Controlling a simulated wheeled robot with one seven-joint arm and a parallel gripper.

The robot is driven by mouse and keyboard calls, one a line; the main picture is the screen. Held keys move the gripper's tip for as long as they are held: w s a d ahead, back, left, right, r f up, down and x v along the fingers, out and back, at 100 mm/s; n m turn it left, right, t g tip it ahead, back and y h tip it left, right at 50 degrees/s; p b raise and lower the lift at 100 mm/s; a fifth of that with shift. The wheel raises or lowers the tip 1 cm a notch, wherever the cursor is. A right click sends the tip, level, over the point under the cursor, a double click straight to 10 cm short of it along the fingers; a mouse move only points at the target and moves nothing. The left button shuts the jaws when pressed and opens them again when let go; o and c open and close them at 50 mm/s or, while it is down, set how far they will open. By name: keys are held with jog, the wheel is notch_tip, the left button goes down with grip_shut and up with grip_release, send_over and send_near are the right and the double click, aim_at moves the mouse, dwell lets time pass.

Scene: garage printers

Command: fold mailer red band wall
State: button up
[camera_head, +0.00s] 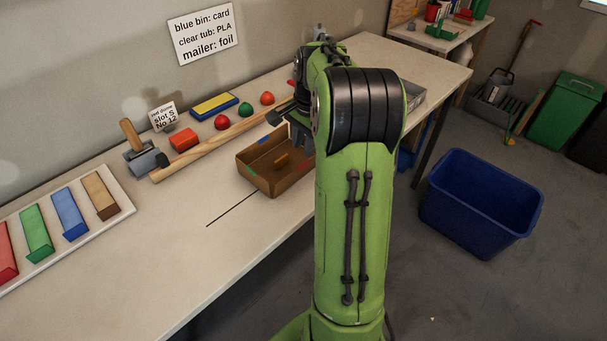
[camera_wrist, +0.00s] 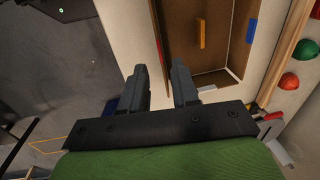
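The mailer, an open brown cardboard box (camera_head: 262,184), sits on the bench with its walls standing. An orange piece (camera_wrist: 201,33) lies inside it. A red band (camera_wrist: 160,50) shows on the mailer's left wall in the wrist view, and a blue patch (camera_wrist: 251,30) is on the opposite wall. My gripper (camera_wrist: 160,70) is open, its two dark fingers apart. The banded wall lines up with the gap between the fingers; I cannot tell whether they touch it. In the head view my arm hides the mailer's right side and most of the gripper.
A wooden bat-like bar (camera_head: 215,147) lies behind the mailer, with red and green balls beyond. A tray (camera_head: 125,207) of coloured blocks is at left. A grey tray (camera_head: 411,95) is beyond my arm. A blue bin (camera_head: 480,208) stands on the floor.

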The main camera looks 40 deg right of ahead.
aim_at(301, 174)
jog(key=f+b, duration=0.1)
jog(key=f, duration=0.2)
jog(key=w+f+b, duration=0.1)
jog(key=f, duration=0.6)
jog(key=shift+w+d+f+b, duration=0.1)
jog(key=shift+w+f+b, duration=0.05)
jog(key=shift+b, duration=0.25)
grip_shut()
